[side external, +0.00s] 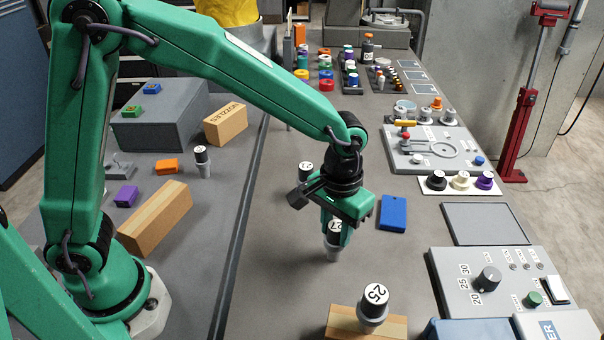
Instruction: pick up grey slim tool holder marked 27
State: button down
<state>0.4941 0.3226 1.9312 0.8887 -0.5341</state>
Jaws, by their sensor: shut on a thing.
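My gripper (340,225) points down over the middle of the grey bench and is shut on a grey slim tool holder (333,252). The holder is upright, with a dark band and a white label whose number is partly covered and hard to read. I cannot tell whether its lower end touches the bench. Another dark-topped holder (306,169) stands just behind and left of my gripper, its label too small to read surely. A grey holder marked 25 (374,303) stands on a wooden block in front. One more holder (202,162) stands on the left bench.
A blue flat block (393,213) lies right of my gripper. A grey plate with a ring and red knob (433,150) and a control box (491,283) stand at the right. Wooden blocks (157,216) lie left. Bench left of the holder is clear.

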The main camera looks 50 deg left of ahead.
jog(key=shift+w+r, duration=0.1)
jog(key=shift+r, duration=0.6)
notch_tip(320, 180, up, 2)
jog(key=shift+r, duration=0.15)
jog(key=s+d+r, duration=0.6)
jog(key=s+r, duration=0.1)
jog(key=s, duration=0.3)
